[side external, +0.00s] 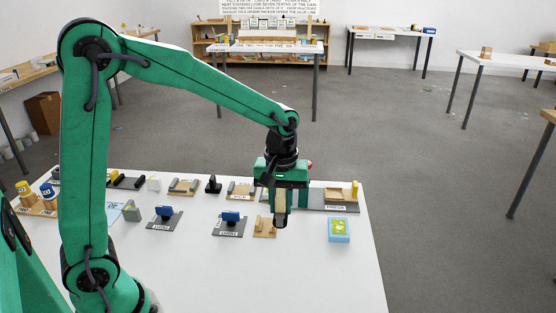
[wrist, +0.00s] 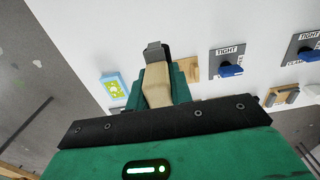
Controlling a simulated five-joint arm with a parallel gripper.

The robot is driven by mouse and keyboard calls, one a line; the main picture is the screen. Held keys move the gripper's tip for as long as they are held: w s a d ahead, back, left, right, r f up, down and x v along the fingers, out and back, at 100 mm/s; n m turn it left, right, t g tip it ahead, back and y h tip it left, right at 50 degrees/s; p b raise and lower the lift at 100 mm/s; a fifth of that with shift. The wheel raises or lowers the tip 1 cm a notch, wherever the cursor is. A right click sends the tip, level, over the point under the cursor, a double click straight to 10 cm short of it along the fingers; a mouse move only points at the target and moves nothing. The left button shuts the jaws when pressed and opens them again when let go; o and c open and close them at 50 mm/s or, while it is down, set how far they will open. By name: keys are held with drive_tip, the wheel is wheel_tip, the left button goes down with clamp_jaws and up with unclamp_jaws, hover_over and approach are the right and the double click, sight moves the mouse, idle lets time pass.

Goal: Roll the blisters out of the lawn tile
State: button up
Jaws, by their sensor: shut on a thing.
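The lawn tile (side external: 339,227) is a green patch with pale and yellow spots in a light blue tray (side external: 339,239), at the right of the white table. It also shows in the wrist view (wrist: 114,88), left of my gripper. My gripper (side external: 280,212) is over the table to the left of the tile and clear of it. It is shut on a tan, wooden-looking tool (wrist: 157,86) with a dark grey end (wrist: 154,52). I cannot tell the tool's exact shape or whether its end touches anything. The blisters are too small to tell apart.
A wooden stand (side external: 264,229) is just left of my gripper. Grey plates with blue levers (side external: 230,220) lie further left. A press-like fixture (side external: 341,201) stands behind the tile. The table front is clear.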

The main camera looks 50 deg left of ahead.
drive_tip(key=w+a+f, duration=0.1)
drive_tip(key=w+a, duration=1.6)
drive_tip(key=a, duration=0.4)
drive_tip(key=shift+a, duration=0.1)
